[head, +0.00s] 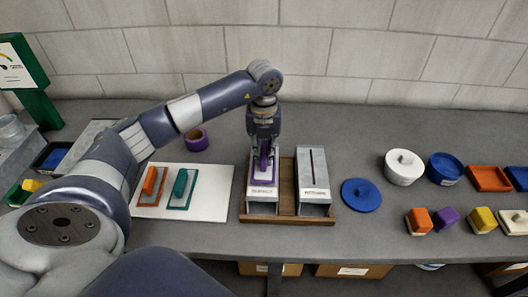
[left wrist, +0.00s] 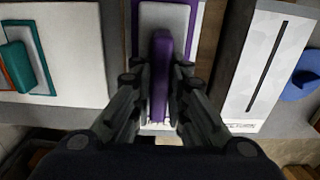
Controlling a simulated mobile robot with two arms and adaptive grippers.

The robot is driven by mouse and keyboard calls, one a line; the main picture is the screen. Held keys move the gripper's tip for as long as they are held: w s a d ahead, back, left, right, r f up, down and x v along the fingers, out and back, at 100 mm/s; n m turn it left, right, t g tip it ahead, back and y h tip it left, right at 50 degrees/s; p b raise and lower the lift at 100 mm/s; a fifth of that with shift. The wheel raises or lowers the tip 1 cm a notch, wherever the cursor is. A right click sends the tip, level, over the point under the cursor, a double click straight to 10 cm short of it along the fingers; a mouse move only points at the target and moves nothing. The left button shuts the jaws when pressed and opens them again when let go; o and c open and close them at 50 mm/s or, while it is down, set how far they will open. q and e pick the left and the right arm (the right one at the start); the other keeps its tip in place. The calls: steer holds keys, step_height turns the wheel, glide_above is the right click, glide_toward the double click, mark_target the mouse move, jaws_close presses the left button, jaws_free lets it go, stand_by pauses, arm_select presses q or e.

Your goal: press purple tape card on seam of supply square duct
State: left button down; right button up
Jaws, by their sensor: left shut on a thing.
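The purple tape card (left wrist: 186,18) has a purple border, a grey middle and an upright purple grip (head: 263,160). My left gripper (head: 264,150) points straight down and is shut on the grip. The card is over the top of the left square duct (head: 263,193), lined up along its length. I cannot tell whether it touches the duct. The card hides this duct's seam. The duct's front label is too small to read surely. The right duct (head: 312,167) shows a dark open slot and a label that seems to read RETURN in the left wrist view (left wrist: 265,70). My right gripper is not in view.
Both ducts stand in a wooden tray (head: 288,219). Orange (head: 150,184) and teal (head: 180,188) cards lie on a white board (head: 216,206) at left. A purple tape roll (head: 196,139) stands behind. A blue lid (head: 361,194), containers and coloured blocks are at right.

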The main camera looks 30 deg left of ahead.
mark_target(264, 151)
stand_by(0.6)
arm_select(q)
steer(key=shift+f+b, duration=0.3)
steer(key=shift+f, duration=0.1)
steer(key=shift+s+f, duration=0.2)
stand_by(1.2)
steer(key=shift+w+r+p, duration=0.15)
steer(key=shift+r+p, duration=0.55)
steer(key=shift+r, duration=0.5)
steer(key=shift+r+p, duration=1.9)
steer(key=shift+r, duration=1.05)
